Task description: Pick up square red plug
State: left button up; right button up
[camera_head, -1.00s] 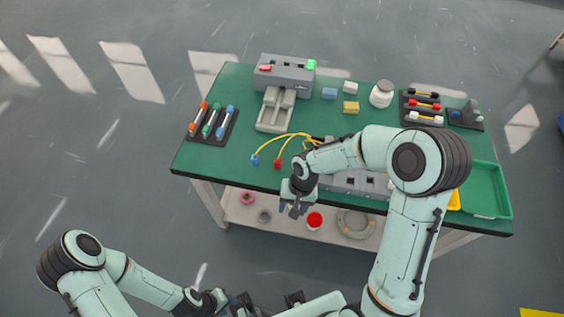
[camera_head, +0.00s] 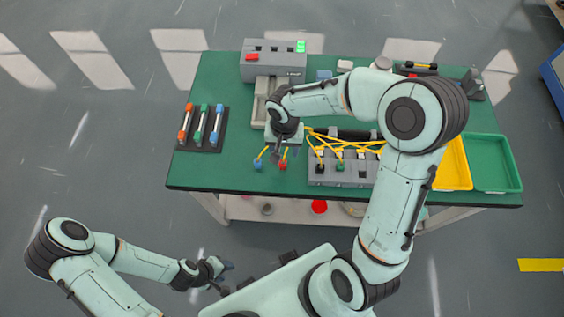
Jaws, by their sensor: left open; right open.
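The square red plug (camera_head: 283,165) lies on the green table near its front edge, at the end of a yellow cable. A blue plug (camera_head: 258,164) on another yellow cable lies just left of it. My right gripper (camera_head: 280,148) is open above the table, just behind the red plug in the picture. Its fingers point down toward the plugs, and whether they touch the cables I cannot tell. My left gripper (camera_head: 222,275) is open and empty, low in front of the table, far from the plugs.
A grey socket block (camera_head: 325,178) with several cables stands right of the plugs. A grey machine (camera_head: 272,62) is at the back. A rack (camera_head: 204,130) of coloured tubes is at left. Yellow (camera_head: 455,165) and green (camera_head: 492,163) trays are at right. The table's front left is clear.

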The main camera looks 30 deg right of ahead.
aim_at(283, 163)
notch_tip(283, 163, down, 3)
jog(key=shift+w+f, duration=0.1)
notch_tip(283, 163, down, 5)
jog(key=shift+a+f, duration=0.1)
grip_shut()
dwell(0.3)
